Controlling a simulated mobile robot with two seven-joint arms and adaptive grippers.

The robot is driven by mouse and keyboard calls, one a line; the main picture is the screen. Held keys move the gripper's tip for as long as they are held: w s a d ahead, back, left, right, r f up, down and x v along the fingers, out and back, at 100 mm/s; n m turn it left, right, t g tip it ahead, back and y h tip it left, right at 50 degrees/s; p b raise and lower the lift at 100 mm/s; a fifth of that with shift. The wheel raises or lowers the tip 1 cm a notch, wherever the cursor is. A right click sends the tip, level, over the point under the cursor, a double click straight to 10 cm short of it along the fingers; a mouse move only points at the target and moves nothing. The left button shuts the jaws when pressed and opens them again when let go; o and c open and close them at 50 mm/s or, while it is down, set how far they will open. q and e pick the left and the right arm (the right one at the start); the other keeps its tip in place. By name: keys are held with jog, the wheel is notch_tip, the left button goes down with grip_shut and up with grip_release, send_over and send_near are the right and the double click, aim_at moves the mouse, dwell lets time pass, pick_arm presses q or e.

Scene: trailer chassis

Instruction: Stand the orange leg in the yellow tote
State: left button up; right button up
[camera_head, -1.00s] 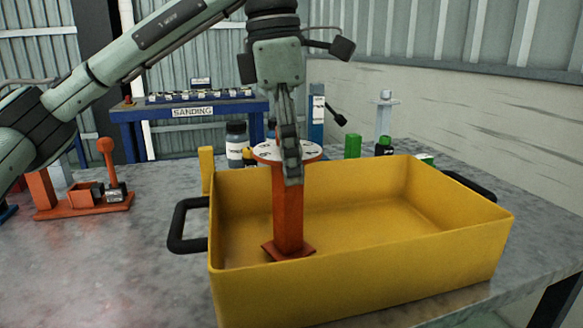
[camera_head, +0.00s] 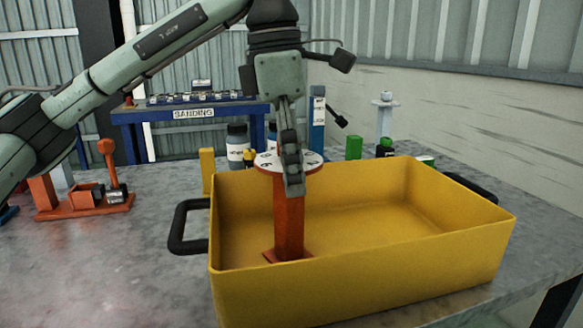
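The orange leg (camera_head: 289,228) stands upright inside the yellow tote (camera_head: 365,278), toward its left end. Its square foot is on or close to the tote floor; I cannot tell whether it touches. A white round plate with dark marks (camera_head: 268,163) surrounds the top of the leg. My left gripper (camera_head: 292,180) points down at the leg's top, with its fingers in front of the plate and upper post. The fingers are seen edge-on, so their gap is hidden. My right gripper is not in view.
The tote has black handles, one at its left (camera_head: 186,228). An orange fixture (camera_head: 105,190) stands at left on the grey table (camera_head: 110,260). Bottles (camera_head: 237,147), a yellow block (camera_head: 207,170) and a green block (camera_head: 354,148) stand behind the tote. The front left table is clear.

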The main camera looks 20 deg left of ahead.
pick_arm(q)
jog(key=shift+r, duration=0.6)
jog(key=r, duration=0.3)
jog(key=r+p, duration=0.1)
jog(key=r, duration=0.1)
jog(key=shift+s+a+r, duration=0.1)
jog(key=shift+a+r, duration=0.2)
jog(key=shift+a, duration=0.05)
jog(key=r, duration=0.1)
jog(key=r+p, duration=0.1)
jog(key=r, duration=0.3)
jog(key=shift+s+a, duration=0.15)
jog(key=shift+a, duration=0.15)
jog(key=shift+r, duration=0.25)
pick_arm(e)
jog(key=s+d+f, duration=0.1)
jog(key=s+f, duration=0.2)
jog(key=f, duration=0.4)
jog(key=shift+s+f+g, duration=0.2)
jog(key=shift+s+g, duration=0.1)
